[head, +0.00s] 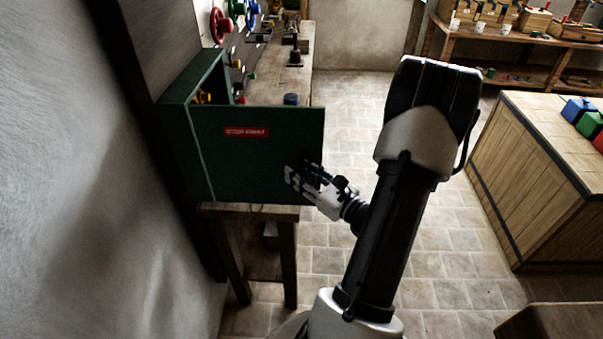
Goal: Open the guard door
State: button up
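The guard door (255,160) is a dark green panel with a small red label (246,132). It stands swung out from the green box (180,95) on the left wall, its hinge side at the left and its free edge at the right. Part of the box's inside shows above the door, with something yellow in it. My gripper (296,181) is in front of the door's lower right part, close to the free edge. I cannot tell whether it touches the door. The fingers are small and dark here, and no handle is clear to see.
A wooden bench (291,75) runs along the wall behind the door, with tools on it and coloured handwheels above. A wooden stand (288,250) is below the box. A wooden crate (540,170) with coloured blocks is at the right. Tiled floor between is clear.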

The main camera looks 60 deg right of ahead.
jog(key=s+a, duration=0.2)
jog(key=s, duration=1)
jog(key=shift+w+a, duration=0.1)
